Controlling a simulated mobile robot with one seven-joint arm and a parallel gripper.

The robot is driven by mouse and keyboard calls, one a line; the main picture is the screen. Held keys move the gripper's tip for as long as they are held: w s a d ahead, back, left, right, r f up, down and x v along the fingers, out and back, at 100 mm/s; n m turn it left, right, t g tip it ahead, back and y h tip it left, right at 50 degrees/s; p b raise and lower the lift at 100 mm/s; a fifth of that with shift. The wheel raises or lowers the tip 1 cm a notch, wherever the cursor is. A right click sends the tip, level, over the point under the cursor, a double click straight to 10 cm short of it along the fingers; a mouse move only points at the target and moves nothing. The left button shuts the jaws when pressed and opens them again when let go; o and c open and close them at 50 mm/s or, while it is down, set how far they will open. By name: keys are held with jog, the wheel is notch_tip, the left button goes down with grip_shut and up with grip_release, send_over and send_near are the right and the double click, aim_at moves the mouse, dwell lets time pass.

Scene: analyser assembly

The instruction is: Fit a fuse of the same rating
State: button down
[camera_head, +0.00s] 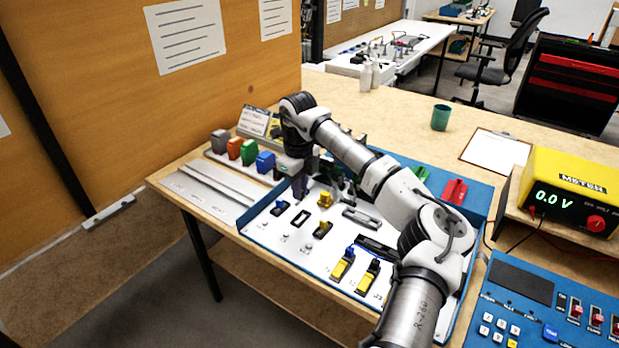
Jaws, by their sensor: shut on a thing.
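My gripper (299,186) hangs pointing down over the back-left part of the white panel (262,226) of a blue-edged unit. It is shut on a small dark part, mostly hidden by the fingers; its markings cannot be read. A rack behind and left of it holds coloured blocks that look like fuses: grey (219,141), orange (235,148), green (249,152) and blue (265,162). The panel carries a black rectangular socket (300,218), a yellow part (325,199), and yellow-and-black parts (342,265) near its front. Ratings are too small to read.
A yellow meter (573,192) reading 0.0 V stands at the right, above a blue keypad console (540,307).

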jog(key=shift+w+d+f, duration=0.1)
jog(key=shift+f, duration=0.05)
jog(key=shift+f+b, duration=0.65)
jog(key=shift+f, duration=0.1)
jog(key=shift+f+b, duration=0.65)
jog(key=shift+f, duration=0.6)
jog(key=shift+f, duration=0.1)
jog(key=shift+f+b, duration=0.45)
jog(key=shift+f, duration=0.15)
jog(key=shift+f, duration=0.45)
jog(key=c, duration=1.3)
grip_release()
jog(key=shift+c, duration=0.2)
jog(key=shift+o, duration=0.3)
